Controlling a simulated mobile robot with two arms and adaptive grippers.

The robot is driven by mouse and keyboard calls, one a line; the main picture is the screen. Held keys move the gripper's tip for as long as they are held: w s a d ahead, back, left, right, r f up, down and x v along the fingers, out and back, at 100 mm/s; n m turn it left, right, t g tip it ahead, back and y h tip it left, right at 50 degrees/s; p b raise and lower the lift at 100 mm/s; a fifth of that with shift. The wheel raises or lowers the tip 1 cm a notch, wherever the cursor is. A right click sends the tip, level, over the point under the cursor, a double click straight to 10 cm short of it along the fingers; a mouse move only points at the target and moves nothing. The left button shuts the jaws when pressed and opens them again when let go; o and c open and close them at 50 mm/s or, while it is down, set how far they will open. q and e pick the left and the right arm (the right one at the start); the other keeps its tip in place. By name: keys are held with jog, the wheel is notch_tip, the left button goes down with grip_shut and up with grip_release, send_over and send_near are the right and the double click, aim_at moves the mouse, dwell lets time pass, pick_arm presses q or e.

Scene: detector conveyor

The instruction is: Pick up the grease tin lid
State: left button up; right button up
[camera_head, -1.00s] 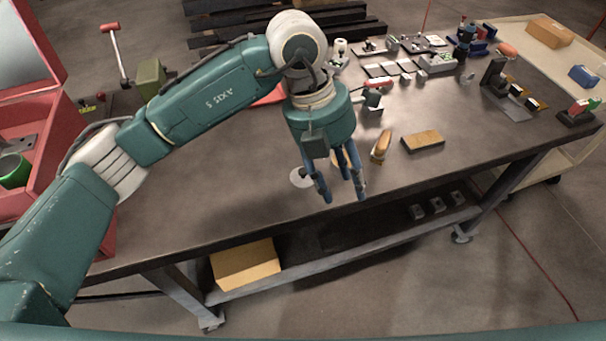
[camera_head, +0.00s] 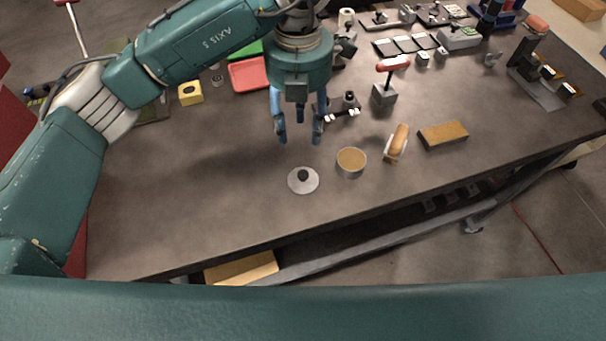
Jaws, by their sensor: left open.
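The grease tin lid (camera_head: 303,180) is a flat pale disc with a dark knob in its middle. It lies on the dark workbench (camera_head: 230,205) near the front edge. The open grease tin (camera_head: 351,162), round with tan contents, stands just right of the lid, apart from it. My left gripper (camera_head: 299,139) is open and empty, with its fingers pointing down. In the picture its fingertips are a little above the lid and do not touch it. My right gripper is not in view.
Right of the tin are a brush with a wooden handle (camera_head: 398,141) and a tan block (camera_head: 443,134). A red-handled tool (camera_head: 392,65) on a grey block and a red tray (camera_head: 249,74) are farther back. The bench left of the lid is clear.

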pick_arm(q)
notch_tip(320, 180, down, 4)
jog(key=f+b, duration=0.1)
jog(key=b, duration=0.3)
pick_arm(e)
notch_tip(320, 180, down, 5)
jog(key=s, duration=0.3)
pick_arm(q)
jog(key=p, duration=0.2)
send_over(302, 175)
jog(key=f, duration=0.4)
jog(key=shift+w+a+f, duration=0.15)
jog(key=shift+w+a, duration=0.05)
jog(key=shift+w, duration=0.2)
jog(key=shift+f, duration=0.3)
jog(key=f+p, duration=0.2)
jog(key=f, duration=0.1)
jog(key=f+p, duration=0.1)
jog(key=shift+s+d+f, duration=0.2)
jog(key=shift+s+f, duration=0.2)
jog(key=shift+f, duration=0.3)
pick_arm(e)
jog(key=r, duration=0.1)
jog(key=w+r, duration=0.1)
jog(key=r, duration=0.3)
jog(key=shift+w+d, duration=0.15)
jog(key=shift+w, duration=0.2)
pick_arm(q)
jog(key=c, duration=1)
